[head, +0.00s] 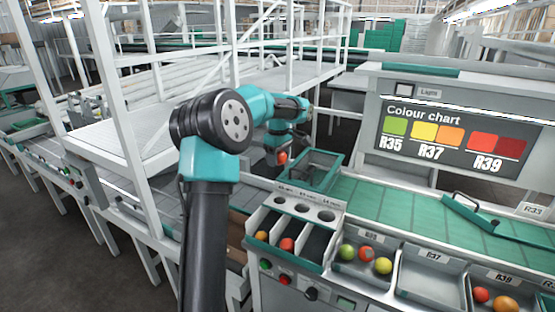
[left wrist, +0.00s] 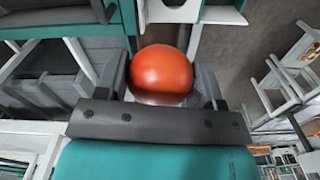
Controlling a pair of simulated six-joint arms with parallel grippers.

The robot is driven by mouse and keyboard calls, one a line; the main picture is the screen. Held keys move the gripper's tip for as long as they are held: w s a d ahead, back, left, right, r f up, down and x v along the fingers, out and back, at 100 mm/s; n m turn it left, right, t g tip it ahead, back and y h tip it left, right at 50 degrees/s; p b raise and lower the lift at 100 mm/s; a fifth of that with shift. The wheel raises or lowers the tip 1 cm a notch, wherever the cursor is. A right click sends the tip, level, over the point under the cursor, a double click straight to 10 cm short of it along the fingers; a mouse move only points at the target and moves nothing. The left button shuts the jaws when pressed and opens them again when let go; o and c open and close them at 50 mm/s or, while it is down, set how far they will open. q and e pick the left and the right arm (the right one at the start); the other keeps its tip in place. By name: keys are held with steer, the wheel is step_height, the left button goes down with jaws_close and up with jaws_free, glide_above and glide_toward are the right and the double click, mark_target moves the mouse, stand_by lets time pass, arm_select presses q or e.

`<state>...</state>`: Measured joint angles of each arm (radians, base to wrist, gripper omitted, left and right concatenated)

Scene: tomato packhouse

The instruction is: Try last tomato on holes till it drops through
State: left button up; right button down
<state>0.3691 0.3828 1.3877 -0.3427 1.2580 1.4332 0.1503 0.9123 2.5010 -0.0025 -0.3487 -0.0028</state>
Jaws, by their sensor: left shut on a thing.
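My left gripper (head: 282,152) is shut on a red-orange tomato (head: 282,158). The left wrist view shows the tomato (left wrist: 161,75) between the two fingers of the left gripper (left wrist: 162,88). In the head view it hangs behind the hole plate (head: 304,200), apart from it in the picture; its exact height is unclear. The plate has a row of three dark holes: left (head: 280,200), middle (head: 303,208) and right (head: 327,216). Below, the left bay holds an orange tomato (head: 262,236), the middle bay a red one (head: 287,244); the right bay (head: 316,246) looks empty. My right gripper is not visible.
A green-framed tray (head: 335,172) stands just right of the held tomato. The R35 tray holds green (head: 347,252), reddish (head: 366,254) and yellow (head: 383,265) tomatoes. The R37 tray (head: 428,272) looks empty. A colour chart (head: 455,137) stands behind the green belt (head: 400,205).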

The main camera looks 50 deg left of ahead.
arm_select(q)
steer(key=shift+s+a, duration=0.3)
steer(key=shift+s, duration=0.35)
steer(key=d+f+m, duration=0.1)
steer(key=d+f, duration=0.2)
steer(key=f, duration=0.4)
steer(key=shift+s, duration=0.2)
step_height(320, 180, down, 6)
steer(key=shift+f, duration=0.15)
stand_by(0.6)
steer(key=o, duration=0.8)
steer(key=shift+c, duration=0.2)
